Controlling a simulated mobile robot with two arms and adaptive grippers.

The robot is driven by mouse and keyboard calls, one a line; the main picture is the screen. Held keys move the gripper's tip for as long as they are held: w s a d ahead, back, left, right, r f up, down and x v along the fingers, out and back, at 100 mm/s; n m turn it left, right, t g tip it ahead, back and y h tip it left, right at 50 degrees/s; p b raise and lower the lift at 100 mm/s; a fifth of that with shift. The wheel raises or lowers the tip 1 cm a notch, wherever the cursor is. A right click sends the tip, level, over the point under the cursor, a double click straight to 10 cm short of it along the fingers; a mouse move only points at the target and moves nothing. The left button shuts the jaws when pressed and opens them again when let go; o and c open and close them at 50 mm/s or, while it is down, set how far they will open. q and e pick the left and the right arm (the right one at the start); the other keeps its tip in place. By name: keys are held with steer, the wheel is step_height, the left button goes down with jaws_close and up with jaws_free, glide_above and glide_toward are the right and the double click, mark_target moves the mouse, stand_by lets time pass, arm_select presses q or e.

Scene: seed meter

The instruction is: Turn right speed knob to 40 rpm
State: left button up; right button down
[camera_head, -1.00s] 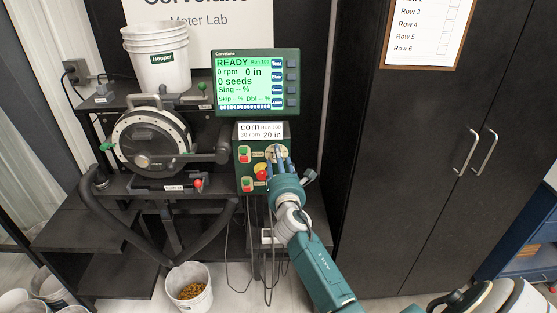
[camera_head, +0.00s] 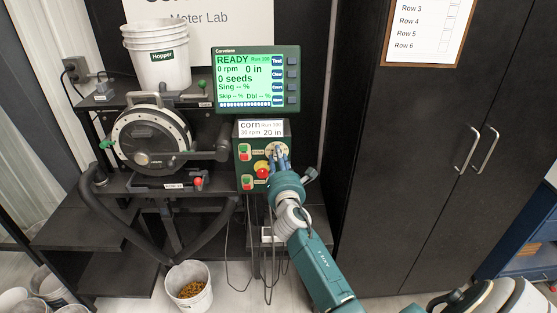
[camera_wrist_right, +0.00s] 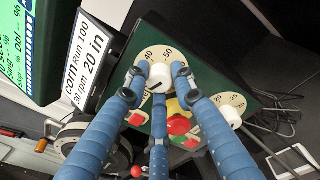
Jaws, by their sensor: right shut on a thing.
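The control box (camera_head: 241,169) is dark green and stands under the display. Its upper knob (camera_wrist_right: 160,77) is white and sits on a cream dial marked 40 and 50 at its top in the right wrist view. A dark line on this knob points to the lower left there. My right gripper (camera_head: 278,152) has its blue fingers closed around this knob; the fingers hide part of the dial in the right wrist view (camera_wrist_right: 158,84). A second white knob (camera_wrist_right: 232,116), with 20 and 30 on its dial, stands apart to the right. My left gripper is out of view.
The display (camera_head: 256,80) reads READY, 0 rpm. A card (camera_head: 262,129) reads corn, 30 rpm, 20 in. A red button (camera_wrist_right: 179,124) sits close to the fingers. The seed meter (camera_head: 152,139) stands left, and a dark cabinet (camera_head: 420,150) stands right.

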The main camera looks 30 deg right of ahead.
steer(key=m+b, duration=0.4)
steer(key=m, duration=0.2)
steer(key=m+h+b, duration=0.1)
steer(key=m+b, duration=0.3)
steer(key=m, duration=0.3)
steer(key=m+b, duration=0.4)
steer(key=m, duration=0.3)
steer(key=shift+f+h, duration=0.25)
steer(key=shift+h, duration=0.15)
steer(key=c, duration=1.4)
jaws_free()
steer(key=shift+c, duration=0.2)
steer(key=shift+w, duration=0.1)
